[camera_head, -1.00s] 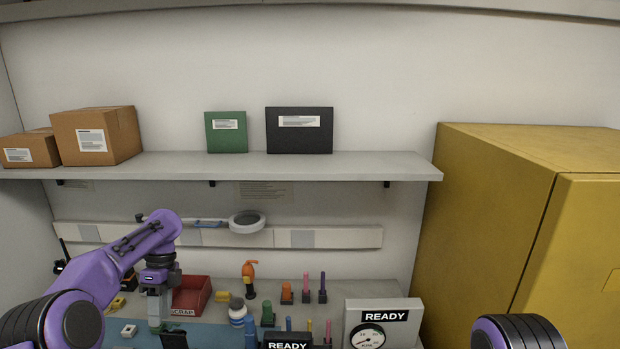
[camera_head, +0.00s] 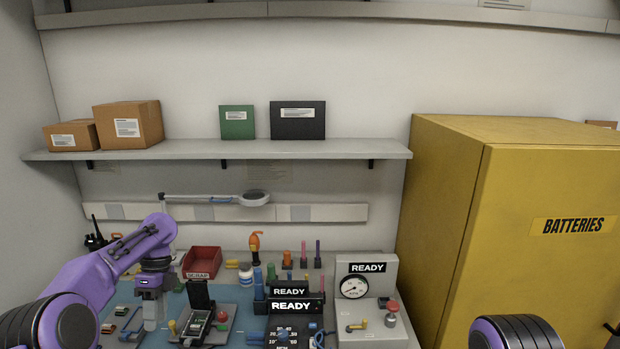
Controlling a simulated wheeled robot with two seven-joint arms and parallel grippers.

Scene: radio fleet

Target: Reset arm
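My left arm, purple and black, comes in from the left, and its gripper (camera_head: 152,312) points down over the blue mat (camera_head: 128,297) on the workbench. The fingers look close together and I cannot tell whether they are open or shut. No object clearly shows between them. Just right of the gripper, a small open device (camera_head: 199,322) with a raised dark lid stands on the mat. Only a purple and black part of my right arm shows at the lower right; its gripper is out of view.
A red SCRAP bin (camera_head: 202,262), black READY boxes (camera_head: 291,306) and a READY gauge panel (camera_head: 367,288) stand on the bench. A shelf (camera_head: 230,150) with boxes runs above. A yellow BATTERIES cabinet (camera_head: 450,210) stands at the right.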

